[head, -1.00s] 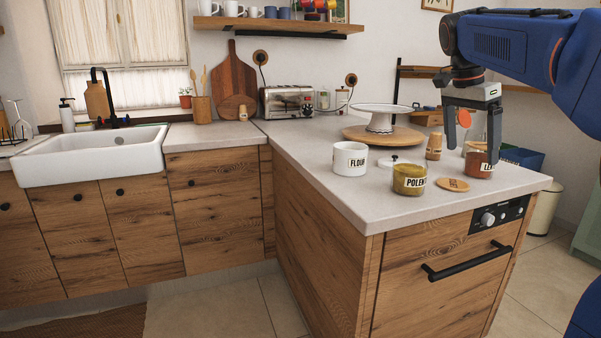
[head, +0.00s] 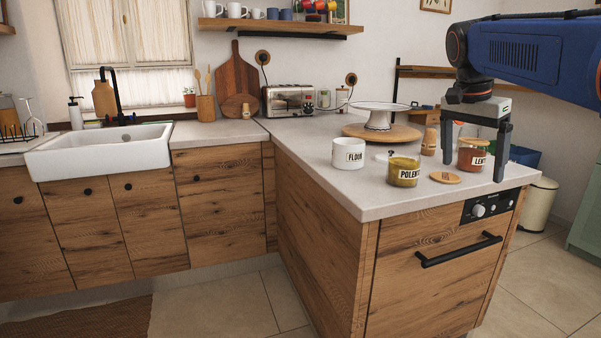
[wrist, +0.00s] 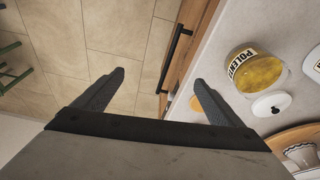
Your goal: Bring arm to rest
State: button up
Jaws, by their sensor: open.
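My gripper (head: 473,170) is open and empty. In the head view it hangs at the right, in front of the red lentil jar (head: 472,157), with one finger on each side of it in the picture. In the wrist view its fingers (wrist: 159,77) spread over the floor, the oven handle and the counter edge, with nothing between them. The yellow polenta jar (head: 403,172) stands on the counter; it also shows in the wrist view (wrist: 257,74).
The counter (head: 335,180) also holds a white flour jar (head: 348,153), a round wooden lid (head: 445,178) and a cake stand (head: 380,118) on a wooden board. An oven handle (head: 459,250) juts from the front. Open floor (head: 545,285) lies at the right.

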jog(key=s+a+f+n+t+y, duration=0.1)
jog(key=s+a+f+n, duration=0.2)
jog(key=s+f, duration=0.5)
jog(key=s+a+f+n+t, duration=0.1)
jog(key=s+a+f+n, duration=0.2)
jog(key=s+f+n, duration=0.2)
jog(key=s+a+f+n+t+y, duration=0.1)
jog(key=s+a+f+n, duration=0.2)
jog(key=s+f, duration=0.9)
notch_tip(320, 180, down, 3)
jog(key=shift+a+r+n+y, duration=0.2)
jog(key=shift+a+n+y, duration=0.15)
jog(key=shift+n, duration=0.55)
